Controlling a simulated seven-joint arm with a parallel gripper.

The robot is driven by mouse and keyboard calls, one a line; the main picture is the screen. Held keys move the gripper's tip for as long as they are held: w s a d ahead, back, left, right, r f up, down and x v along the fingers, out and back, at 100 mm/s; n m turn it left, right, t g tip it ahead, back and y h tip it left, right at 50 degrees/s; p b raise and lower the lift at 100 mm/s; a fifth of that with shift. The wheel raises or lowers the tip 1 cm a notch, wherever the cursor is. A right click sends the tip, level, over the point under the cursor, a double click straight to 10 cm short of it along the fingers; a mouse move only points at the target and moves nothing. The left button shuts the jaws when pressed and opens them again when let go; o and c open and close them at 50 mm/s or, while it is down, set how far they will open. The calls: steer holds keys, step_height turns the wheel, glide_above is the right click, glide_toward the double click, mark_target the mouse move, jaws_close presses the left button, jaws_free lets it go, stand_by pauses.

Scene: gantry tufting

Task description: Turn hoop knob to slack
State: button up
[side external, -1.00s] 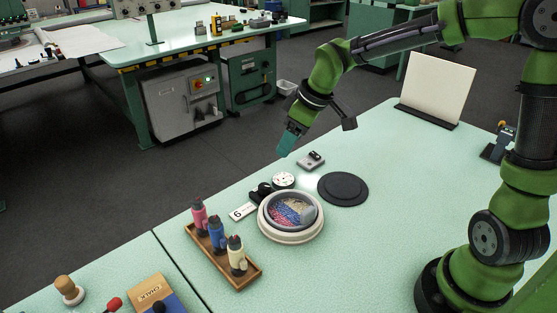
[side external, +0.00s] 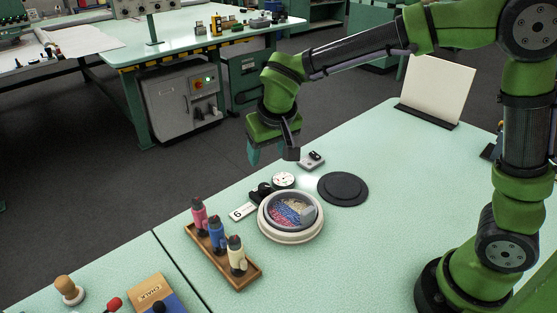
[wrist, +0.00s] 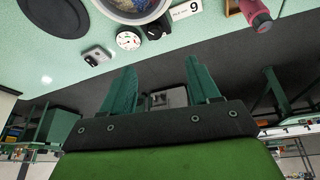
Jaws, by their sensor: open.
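The hoop (side external: 291,236) is a pale round frame on the green table, with pink, blue and tan tufting inside. The black knob (side external: 261,190) sits at its far left side, beside a white round dial (side external: 284,180). In the wrist view the knob (wrist: 153,31) is at the top, right of the dial (wrist: 129,40). My gripper (side external: 267,156) hangs above the table's far edge, beyond the knob and apart from it. Its teal fingers show spread and empty in the wrist view (wrist: 164,72).
A number card (side external: 242,211) lies left of the knob. A small grey block (side external: 311,160) and black disc (side external: 343,188) lie beyond and right of the hoop. A wooden tray (side external: 248,272) holds pink, blue and cream bottles. The right side of the table is mostly clear.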

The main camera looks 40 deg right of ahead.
steer(key=m, duration=0.2)
glide_toward(264, 186)
steer(key=x, duration=0.8)
steer(key=shift+w+d+f, duration=0.1)
steer(key=shift+f, duration=0.2)
steer(key=c, duration=1)
